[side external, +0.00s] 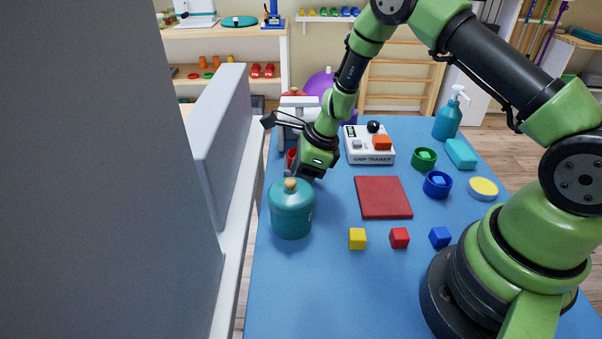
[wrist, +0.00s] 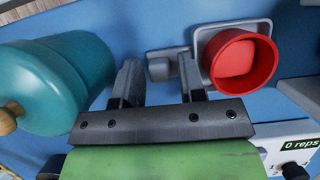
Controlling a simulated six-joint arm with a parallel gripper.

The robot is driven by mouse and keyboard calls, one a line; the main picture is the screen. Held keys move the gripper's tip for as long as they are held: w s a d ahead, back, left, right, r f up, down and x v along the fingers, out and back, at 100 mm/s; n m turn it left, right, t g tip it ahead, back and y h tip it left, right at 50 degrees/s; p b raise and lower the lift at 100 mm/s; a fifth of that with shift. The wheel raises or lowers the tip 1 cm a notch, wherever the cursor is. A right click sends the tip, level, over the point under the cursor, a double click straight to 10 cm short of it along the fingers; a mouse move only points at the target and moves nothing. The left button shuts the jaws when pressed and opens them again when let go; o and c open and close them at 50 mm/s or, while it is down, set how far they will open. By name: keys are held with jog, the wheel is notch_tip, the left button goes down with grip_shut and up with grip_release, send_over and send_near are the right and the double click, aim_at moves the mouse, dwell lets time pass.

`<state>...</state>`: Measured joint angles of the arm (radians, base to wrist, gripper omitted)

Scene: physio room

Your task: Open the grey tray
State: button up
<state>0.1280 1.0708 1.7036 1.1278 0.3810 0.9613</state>
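The grey tray (wrist: 204,38) shows in the wrist view as a small squarish holder with a red cup (wrist: 240,60) in it. A short grey handle (wrist: 158,68) sticks out from its left side. My gripper (wrist: 157,72) is open, with one finger on each side of this handle; I cannot tell whether they touch it. In the side external view my gripper (side external: 302,172) is low over the blue table, behind the teal jar. There my wrist hides most of the tray, and only part of the red cup (side external: 291,158) shows.
A teal jar (side external: 291,212) with a cork knob stands close to my gripper; it also shows in the wrist view (wrist: 60,80). A white grip trainer (side external: 370,158) stands to the right. A red mat (side external: 383,198) and small cubes lie nearer. A grey panel (side external: 110,180) blocks the left.

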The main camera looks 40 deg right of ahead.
jog(key=shift+o, duration=0.5)
jog(key=v, duration=1)
jog(key=s+a+r+n+t, duration=0.1)
jog(key=s+a+r+n, duration=0.1)
jog(key=s+r+n, duration=0.35)
jog(key=s+a+r+n+t, duration=0.1)
jog(key=s+a+r+n, duration=0.1)
jog(key=r+n, duration=0.6)
jog(key=s+r+n+t, duration=0.1)
jog(key=s+r+n, duration=0.2)
jog(key=s, duration=0.3)
jog(key=s+a+r+n+t+h, duration=0.1)
jog(key=s+r+n, duration=0.2)
jog(key=s+n, duration=0.3)
jog(key=shift+s+r, duration=0.25)
jog(key=shift+s, duration=0.3)
